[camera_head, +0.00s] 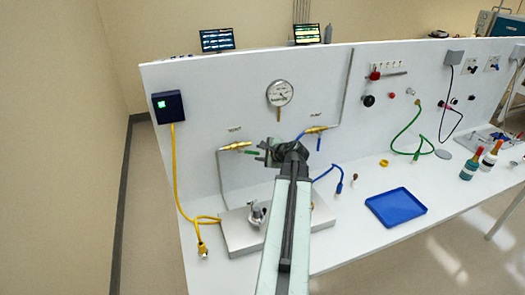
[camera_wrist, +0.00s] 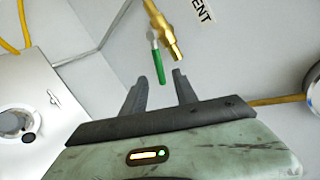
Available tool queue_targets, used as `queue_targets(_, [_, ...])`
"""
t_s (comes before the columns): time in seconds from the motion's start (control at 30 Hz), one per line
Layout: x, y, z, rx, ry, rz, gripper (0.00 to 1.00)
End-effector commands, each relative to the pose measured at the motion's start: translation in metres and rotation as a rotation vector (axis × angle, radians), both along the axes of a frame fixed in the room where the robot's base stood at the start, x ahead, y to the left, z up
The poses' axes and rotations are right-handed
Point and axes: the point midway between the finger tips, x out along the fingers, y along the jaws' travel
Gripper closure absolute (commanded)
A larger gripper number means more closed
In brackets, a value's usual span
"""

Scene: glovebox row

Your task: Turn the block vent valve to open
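The block vent valve is a brass valve (camera_head: 236,146) on the white upright panel, with a green lever (camera_head: 252,151) beside it. In the wrist view, the brass body (camera_wrist: 162,30) sits near a label ending in "ENT", and the green lever (camera_wrist: 158,66) runs roughly along the body. My gripper (camera_head: 262,152) is just right of the lever in the head view. In the wrist view, my gripper (camera_wrist: 158,78) is open, with the lever's end in front of the gap between its fingers. I cannot tell whether they touch.
A second brass valve (camera_head: 317,129) with a blue lever is to the right. A round gauge (camera_head: 280,93) is above. A metal plate (camera_head: 240,236) with fittings lies below on the bench. A yellow cable (camera_head: 173,170) hangs left; a blue tray (camera_head: 396,207) lies right.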

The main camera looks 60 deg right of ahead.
Motion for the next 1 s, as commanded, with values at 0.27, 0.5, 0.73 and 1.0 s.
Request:
queue_targets(0.27, [-0.001, 0.003, 0.003, 0.0, 0.0, 0.002, 0.65])
queue_targets(0.5, [0.048, 0.065, -0.019, -0.063, 0.105, 0.199, 1.0])
queue_targets(0.73, [0.142, 0.294, -0.091, -0.361, 0.45, 0.941, 1.0])
queue_targets(1.0, [0.125, 0.516, -0.145, -0.764, 0.759, 1.785, 1.0])
